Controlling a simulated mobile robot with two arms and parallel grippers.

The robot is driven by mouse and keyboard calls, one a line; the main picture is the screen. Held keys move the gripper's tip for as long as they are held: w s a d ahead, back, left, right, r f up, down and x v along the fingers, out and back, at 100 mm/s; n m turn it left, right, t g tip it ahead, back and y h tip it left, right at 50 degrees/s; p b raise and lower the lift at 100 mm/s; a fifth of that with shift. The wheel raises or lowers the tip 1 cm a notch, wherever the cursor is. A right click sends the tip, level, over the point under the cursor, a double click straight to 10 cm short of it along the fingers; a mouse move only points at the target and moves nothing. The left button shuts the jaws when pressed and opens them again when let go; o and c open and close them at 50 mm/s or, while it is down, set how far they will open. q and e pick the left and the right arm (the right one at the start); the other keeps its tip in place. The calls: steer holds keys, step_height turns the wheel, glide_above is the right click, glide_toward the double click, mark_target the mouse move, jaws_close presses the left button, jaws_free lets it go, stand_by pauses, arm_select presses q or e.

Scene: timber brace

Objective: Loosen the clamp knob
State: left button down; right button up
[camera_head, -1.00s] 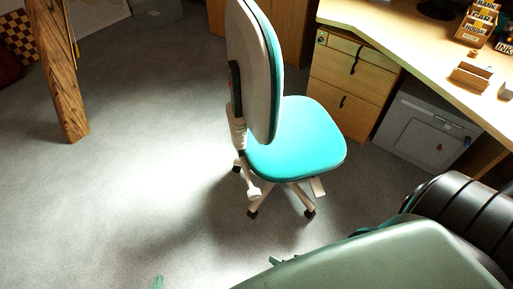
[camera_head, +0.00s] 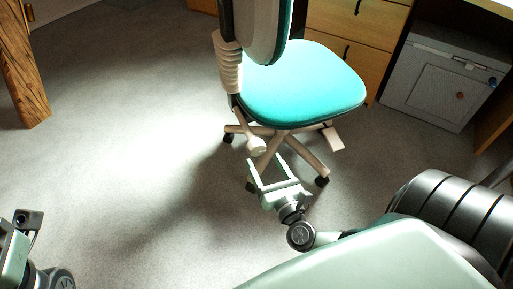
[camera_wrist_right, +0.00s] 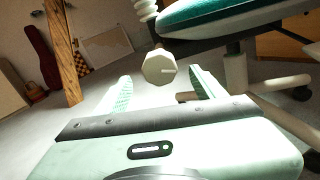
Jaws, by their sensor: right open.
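The clamp knob is a cream, many-sided knob with a small light bar on its face, and it shows in the right wrist view (camera_wrist_right: 158,67). It sits low behind the turquoise office chair (camera_head: 300,85), below the ribbed backrest post; in the head view the knob (camera_head: 256,145) is small. My right gripper (camera_head: 265,163) is open, its fingers pointing up toward the knob. In the right wrist view the knob appears between and just beyond the fingertips (camera_wrist_right: 160,80), with nothing gripped. Part of my left arm shows at the lower left edge; its fingers cannot be made out.
The chair's star base with casters (camera_head: 322,181) is close to my right gripper. A wooden drawer unit (camera_head: 345,45) and a grey cabinet (camera_head: 440,90) stand behind. A timber post (camera_head: 22,65) is at left. The grey floor between is clear.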

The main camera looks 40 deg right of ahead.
mark_target(258, 151)
steer(key=b+x, duration=0.1)
steer(key=x, duration=0.6)
steer(key=c, duration=1.4)
